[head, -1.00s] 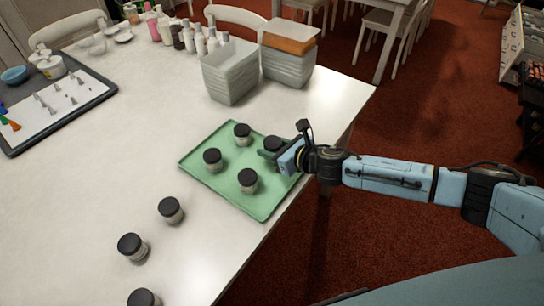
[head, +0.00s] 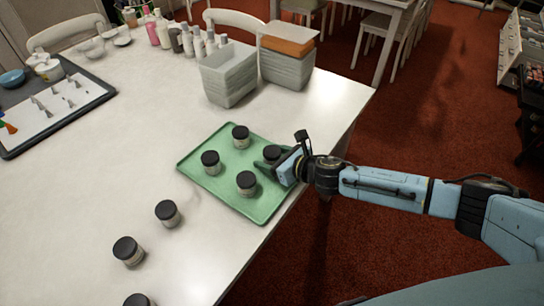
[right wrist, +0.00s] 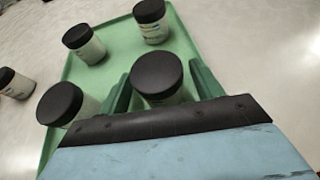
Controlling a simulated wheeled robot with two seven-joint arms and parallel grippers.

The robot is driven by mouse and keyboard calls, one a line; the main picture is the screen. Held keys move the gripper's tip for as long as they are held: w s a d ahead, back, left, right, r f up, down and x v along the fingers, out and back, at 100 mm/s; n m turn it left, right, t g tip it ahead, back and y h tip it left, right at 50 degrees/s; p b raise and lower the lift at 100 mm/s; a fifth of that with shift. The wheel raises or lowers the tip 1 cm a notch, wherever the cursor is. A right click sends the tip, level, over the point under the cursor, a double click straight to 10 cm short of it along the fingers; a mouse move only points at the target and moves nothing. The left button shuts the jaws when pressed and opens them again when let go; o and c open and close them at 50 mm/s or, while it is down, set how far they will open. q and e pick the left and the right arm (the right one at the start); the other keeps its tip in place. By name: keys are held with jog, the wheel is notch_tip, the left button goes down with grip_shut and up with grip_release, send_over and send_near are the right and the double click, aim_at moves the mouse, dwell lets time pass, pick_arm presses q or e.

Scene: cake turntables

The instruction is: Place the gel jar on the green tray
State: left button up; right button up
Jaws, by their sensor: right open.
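The green tray (head: 262,208) lies near the right edge of the white table. A gel jar with a black lid (head: 272,152) is at the tray's right side, between the fingers of my right gripper (head: 268,164). In the right wrist view the same jar (right wrist: 157,77) looks upright, with one green finger on each side; my right gripper (right wrist: 162,90) is open around it. Three other jars stand on the tray: one at the back (head: 241,137), one at the left (head: 211,162) and one at the front (head: 246,183). My left gripper is not in view.
Three more jars stand on the table to the front left, one of them here (head: 168,213). Grey bins (head: 229,78) stand behind the tray. A dark-rimmed tray with piping tips (head: 62,98) lies at the far left. Bare table lies left of the green tray.

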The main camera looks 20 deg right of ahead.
aim_at(279, 158)
jog(key=shift+r, duration=0.2)
jog(key=p+v, duration=0.2)
jog(key=v, duration=0.2)
jog(key=shift+s+r+p, duration=0.15)
jog(key=shift+r+p, duration=0.05)
jog(key=shift+p, duration=0.2)
jog(key=p+v, duration=0.1)
jog(key=v, duration=0.6)
jog(key=shift+f+p, duration=0.1)
jog(key=shift+p, duration=0.3)
jog(key=shift+s+d, duration=0.15)
jog(key=shift+s, duration=0.1)
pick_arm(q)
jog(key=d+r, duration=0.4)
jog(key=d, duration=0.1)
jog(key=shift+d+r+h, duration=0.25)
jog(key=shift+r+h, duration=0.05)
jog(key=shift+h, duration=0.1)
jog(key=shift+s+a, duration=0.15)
